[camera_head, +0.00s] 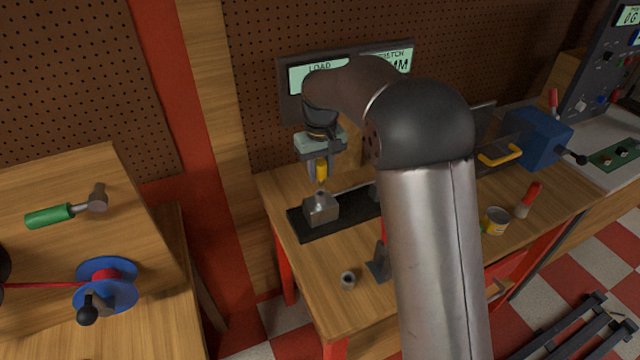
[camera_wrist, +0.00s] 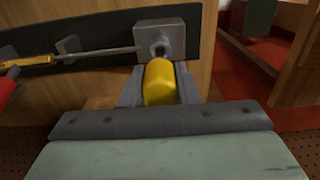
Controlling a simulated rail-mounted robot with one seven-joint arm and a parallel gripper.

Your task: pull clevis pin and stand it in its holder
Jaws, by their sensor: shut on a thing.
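The clevis pin's yellow grip (camera_head: 322,171) is between the fingers of my gripper (camera_head: 318,176), just above a grey metal block (camera_head: 321,210) on a black base. In the wrist view, the yellow grip (camera_wrist: 160,84) sits between both fingers, and the block (camera_wrist: 182,38) is just beyond it. The pin's lower end meets the block's top at a dark round spot; I cannot tell how deep it sits. A small grey cup with an open top (camera_head: 347,281), perhaps the holder, stands near the bench front.
A thin rod (camera_wrist: 105,51) runs from the block along the black base (camera_head: 300,226). A grey bracket (camera_head: 378,264) stands right of the cup, beside my arm. A yellow can (camera_head: 495,221) and a red-handled item (camera_head: 530,196) stand farther right. My arm hides the bench's middle.

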